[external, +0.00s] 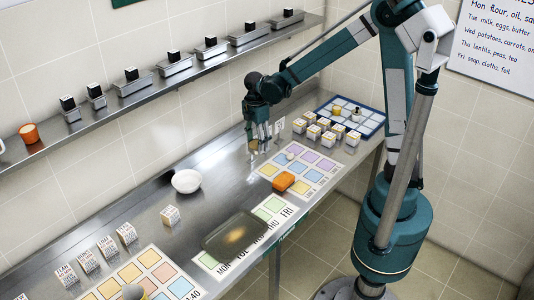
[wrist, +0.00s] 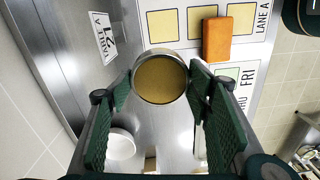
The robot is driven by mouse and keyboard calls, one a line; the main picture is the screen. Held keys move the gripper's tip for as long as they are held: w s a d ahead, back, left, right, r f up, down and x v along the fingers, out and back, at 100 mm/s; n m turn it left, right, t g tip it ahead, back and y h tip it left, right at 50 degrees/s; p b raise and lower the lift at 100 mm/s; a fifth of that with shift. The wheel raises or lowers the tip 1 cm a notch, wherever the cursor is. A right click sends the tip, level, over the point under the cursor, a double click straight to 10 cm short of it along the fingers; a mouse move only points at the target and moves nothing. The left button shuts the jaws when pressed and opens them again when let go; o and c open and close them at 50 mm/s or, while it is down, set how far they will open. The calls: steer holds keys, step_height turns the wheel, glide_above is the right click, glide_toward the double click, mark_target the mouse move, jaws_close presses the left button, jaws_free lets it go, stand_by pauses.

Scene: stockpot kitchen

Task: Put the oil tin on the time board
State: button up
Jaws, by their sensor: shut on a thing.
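My gripper (external: 259,140) is shut on a round tin with a golden top (wrist: 160,80), which I take as the oil tin. The wrist view looks down on its top between the two green fingers. In the external view the fingers hide most of it, above the steel counter left of the Lane A board (external: 268,170). No board is clearly labelled as the time board. A board with coloured squares (external: 126,272) at the bottom left has a partly readable label ending in "40".
An orange block (external: 283,181) lies on the Lane A board. Several small cubes (external: 314,131) stand near a blue-edged board (external: 376,124). A shelf (external: 140,98) runs along the wall.

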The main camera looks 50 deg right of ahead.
stand_by(0.4)
steer(key=w+a+f+n, duration=0.1)
steer(key=w+a, duration=0.1)
steer(key=a, duration=1.5)
steer(key=w+a+n, duration=0.1)
steer(key=w+a, duration=0.1)
steer(key=a, duration=1.5)
steer(key=s+a+f, duration=0.1)
steer(key=s+a, duration=0.3)
steer(key=a, duration=0.7)
steer(key=s+a+f+n, duration=0.1)
steer(key=s+a, duration=0.4)
steer(key=a, duration=0.6)
steer(key=s+a+f, duration=0.2)
steer(key=s+a, duration=0.3)
steer(key=a, duration=0.7)
steer(key=shift+y, duration=0.3)
steer(key=shift+d, duration=0.1)
steer(key=shift+f, duration=3.15)
steer(key=shift+f, duration=0.1)
